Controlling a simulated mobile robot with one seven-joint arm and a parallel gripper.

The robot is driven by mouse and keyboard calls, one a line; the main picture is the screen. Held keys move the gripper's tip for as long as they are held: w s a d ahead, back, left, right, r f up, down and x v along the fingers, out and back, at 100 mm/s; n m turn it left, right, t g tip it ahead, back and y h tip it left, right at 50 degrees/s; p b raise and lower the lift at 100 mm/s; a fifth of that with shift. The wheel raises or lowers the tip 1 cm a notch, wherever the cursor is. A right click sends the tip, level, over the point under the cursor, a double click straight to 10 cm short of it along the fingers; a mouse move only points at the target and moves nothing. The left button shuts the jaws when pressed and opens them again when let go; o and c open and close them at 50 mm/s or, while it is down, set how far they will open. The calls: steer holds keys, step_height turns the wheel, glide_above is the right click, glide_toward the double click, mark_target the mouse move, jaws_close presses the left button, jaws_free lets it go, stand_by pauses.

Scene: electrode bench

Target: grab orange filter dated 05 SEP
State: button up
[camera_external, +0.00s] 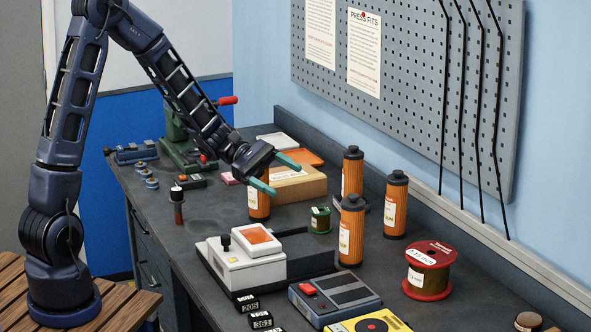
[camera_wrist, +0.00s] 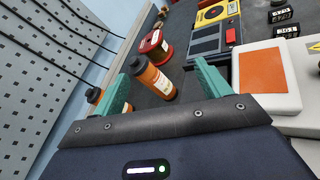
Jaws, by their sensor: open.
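Several orange filters with black caps and white labels stand upright on the dark bench. One filter (camera_external: 351,238) is at the front, another (camera_external: 396,212) is to its right, and a third (camera_external: 352,180) is behind. One more filter (camera_external: 259,206) stands at the left, its top hidden by my gripper (camera_external: 276,174). My gripper's teal fingers are apart and empty. In the wrist view one filter (camera_wrist: 152,80) shows between the open fingers, farther off, and another (camera_wrist: 94,96) is partly hidden by the left finger. The dates on the labels are too small to read.
A cardboard box (camera_external: 297,187) lies beyond my gripper. A small green spool (camera_external: 320,220) stands among the filters. A white device (camera_external: 243,264), a grey device (camera_external: 334,298) and a red spool (camera_external: 427,272) stand nearer. A pegboard (camera_external: 420,80) hangs on the right wall.

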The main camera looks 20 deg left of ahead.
mark_target(364, 214)
steer(key=w+d+f+n+t+h, duration=0.3)
steer(key=w+d+f+n, duration=0.1)
steer(key=d+f+n, duration=0.4)
steer(key=shift+m, duration=0.7)
steer(key=d, duration=0.7)
steer(key=s+d, duration=0.1)
steer(key=d, duration=0.3)
steer(key=shift+d+r, duration=0.1)
steer(key=shift+d, duration=0.25)
steer(key=shift+c, duration=0.3)
jaws_close()
steer(key=shift+r, duration=0.15)
